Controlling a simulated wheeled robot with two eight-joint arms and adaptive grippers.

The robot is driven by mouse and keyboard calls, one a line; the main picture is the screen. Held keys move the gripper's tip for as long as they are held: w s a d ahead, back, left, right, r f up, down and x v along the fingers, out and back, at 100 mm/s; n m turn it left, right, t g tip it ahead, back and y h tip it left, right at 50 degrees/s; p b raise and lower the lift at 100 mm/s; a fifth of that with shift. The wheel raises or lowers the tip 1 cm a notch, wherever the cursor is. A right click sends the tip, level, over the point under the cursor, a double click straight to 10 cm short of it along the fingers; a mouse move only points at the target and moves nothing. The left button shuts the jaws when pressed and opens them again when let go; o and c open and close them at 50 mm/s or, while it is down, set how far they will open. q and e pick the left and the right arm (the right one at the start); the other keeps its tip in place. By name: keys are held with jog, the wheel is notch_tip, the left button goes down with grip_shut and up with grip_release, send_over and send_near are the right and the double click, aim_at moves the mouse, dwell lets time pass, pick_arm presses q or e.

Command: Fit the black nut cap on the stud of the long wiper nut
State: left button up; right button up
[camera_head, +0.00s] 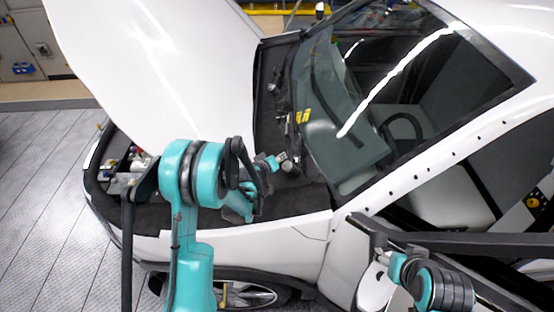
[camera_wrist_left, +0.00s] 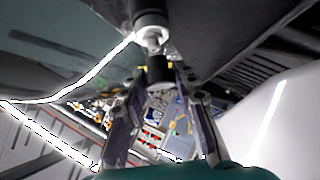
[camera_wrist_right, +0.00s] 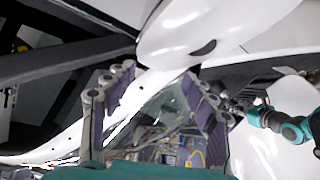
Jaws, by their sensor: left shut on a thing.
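In the left wrist view, my left gripper (camera_wrist_left: 159,82) is shut on the black nut cap (camera_wrist_left: 158,70), which sits between the fingertips. A pale metal stud and nut (camera_wrist_left: 153,42) are just beyond the cap, nearly in line with it. I cannot tell whether cap and stud touch. In the head view, my left gripper (camera_head: 282,160) is at the base of the windshield; the cap is too small to make out there. My right gripper (camera_wrist_right: 160,90) is open and empty in the right wrist view, away from the nut, beside the car.
The white hood (camera_head: 150,60) is raised at the left. The windshield (camera_head: 340,120) and dark cowl (camera_head: 275,90) lie close to my left gripper. The white fender (camera_head: 280,245) runs below my left arm. A side mirror (camera_wrist_right: 185,30) is close to my right gripper.

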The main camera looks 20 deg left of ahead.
pick_arm(q)
jog(key=shift+w+d+f+b, duration=0.15)
jog(key=shift+d+f+b, duration=0.1)
jog(key=shift+f+b, duration=0.25)
pick_arm(e)
jog(key=shift+s+f, duration=0.2)
jog(key=shift+f, duration=0.6)
pick_arm(q)
jog(key=shift+f, duration=0.15)
pick_arm(e)
jog(key=shift+f, duration=0.1)
pick_arm(q)
jog(key=shift+w+d+f+b, duration=0.25)
jog(key=shift+d+f+b, duration=0.05)
jog(key=shift+f+b, duration=0.2)
pick_arm(e)
jog(key=o, duration=0.3)
jog(key=shift+w+f, duration=0.15)
jog(key=shift+f, duration=0.35)
pick_arm(q)
jog(key=o, duration=0.9)
pick_arm(e)
jog(key=shift+o, duration=0.5)
pick_arm(q)
jog(key=shift+r, duration=0.1)
jog(key=shift+s+r, duration=0.1)
jog(key=shift+s, duration=0.05)
pick_arm(e)
jog(key=shift+s, duration=0.2)
jog(key=shift+c, duration=0.5)
